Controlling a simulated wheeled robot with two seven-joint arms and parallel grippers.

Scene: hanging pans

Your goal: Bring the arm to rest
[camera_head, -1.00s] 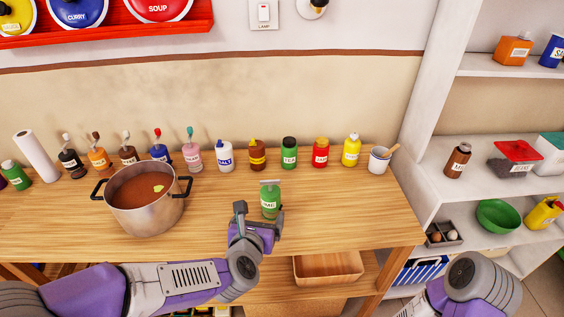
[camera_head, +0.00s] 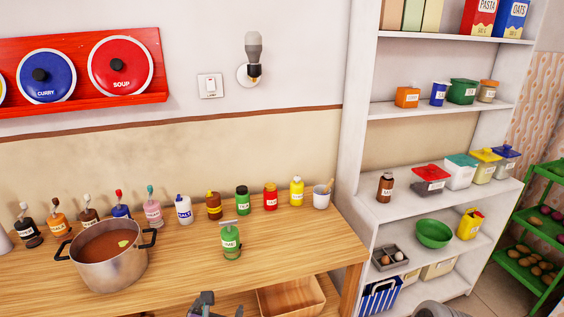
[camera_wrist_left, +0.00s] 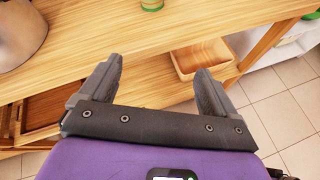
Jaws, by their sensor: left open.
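My left gripper (camera_wrist_left: 160,85) is open and empty in the left wrist view, with its two dark fingers spread in front of the wooden counter's edge. In the head view only the tip of the left gripper (camera_head: 215,305) shows at the bottom edge. The green bottle (camera_head: 231,242) stands upright on the counter (camera_head: 180,262), apart from the gripper; its base also shows at the top of the left wrist view (camera_wrist_left: 152,5). A rounded grey part of my right arm shows at the bottom right of the head view, but its gripper is out of view.
A steel pot (camera_head: 112,262) of brown soup stands on the counter at the left. Several bottles and a white cup (camera_head: 321,197) line the back. A wooden box (camera_head: 290,298) sits below the counter edge. A white shelf (camera_head: 400,215) stands at the right, a green rack (camera_head: 535,250) beyond.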

